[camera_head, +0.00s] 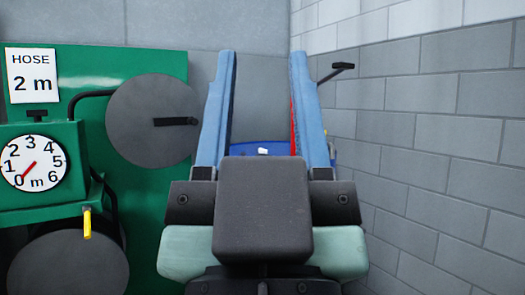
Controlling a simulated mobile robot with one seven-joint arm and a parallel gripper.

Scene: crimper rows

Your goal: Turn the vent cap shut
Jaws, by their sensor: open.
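My gripper (262,85) reaches forward in the middle of the head view. Its two long blue fingers are wide apart, and nothing is held between them. No part is labelled as the vent cap, so I cannot tell for sure which it is. A small black knob (37,115) sits on top of the green gauge box (55,210) at the left, well away from my gripper. Between and beyond my fingers is a blue object (245,149) with a small white mark, and a red strip (293,125). My gripper and wrist hide most of that blue object.
A green panel (150,65) carries a "HOSE 2 m" sign (32,83) and a grey disc (150,120) with a black handle. The dial (35,162) has its red needle near 0. A black lever (337,72) stands right of my gripper. A grey block wall (440,150) bounds the right.

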